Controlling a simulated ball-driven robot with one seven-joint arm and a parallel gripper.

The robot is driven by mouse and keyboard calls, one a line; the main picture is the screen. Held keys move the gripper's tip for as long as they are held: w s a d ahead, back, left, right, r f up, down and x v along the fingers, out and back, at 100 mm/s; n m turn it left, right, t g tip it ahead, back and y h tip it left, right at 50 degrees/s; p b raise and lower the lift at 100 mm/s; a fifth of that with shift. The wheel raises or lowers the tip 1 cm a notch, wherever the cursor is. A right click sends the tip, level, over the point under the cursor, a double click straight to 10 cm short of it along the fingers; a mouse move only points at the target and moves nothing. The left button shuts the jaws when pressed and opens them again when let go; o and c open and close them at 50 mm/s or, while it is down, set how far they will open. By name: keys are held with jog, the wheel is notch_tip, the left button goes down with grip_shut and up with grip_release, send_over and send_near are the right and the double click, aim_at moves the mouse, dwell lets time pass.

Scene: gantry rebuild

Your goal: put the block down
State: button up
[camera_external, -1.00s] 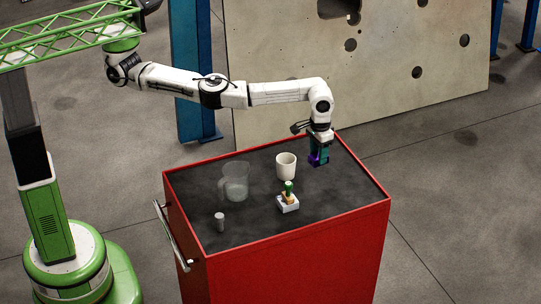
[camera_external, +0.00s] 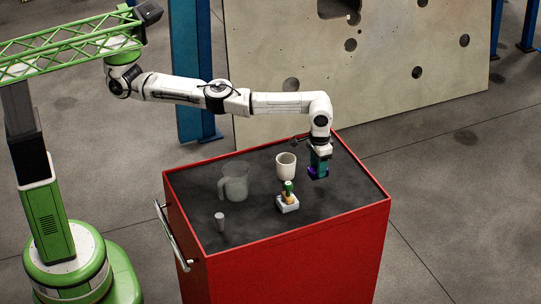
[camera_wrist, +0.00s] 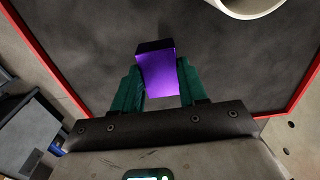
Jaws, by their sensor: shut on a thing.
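A purple block (camera_wrist: 160,75) is held between the two green fingers of my gripper (camera_wrist: 162,85) in the wrist view. In the external view my gripper (camera_external: 319,168) points down over the right back part of the dark cart top, to the right of the white cup. The block (camera_external: 313,172) shows there as a small purple patch low at the fingertips, mostly hidden by the fingers. It is at or close to the cart top (camera_external: 345,195); I cannot tell whether it touches.
A white cup (camera_external: 286,166) stands just left of my gripper. A clear jug (camera_external: 235,184), a small grey cylinder (camera_external: 220,222) and a white base with a green-topped peg (camera_external: 288,202) stand further left and in front. The cart top's right front is clear.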

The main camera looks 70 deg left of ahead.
jog(key=shift+f+b, duration=0.6)
jog(key=shift+f, duration=1.05)
jog(key=shift+f, duration=0.15)
jog(key=o, duration=1.2)
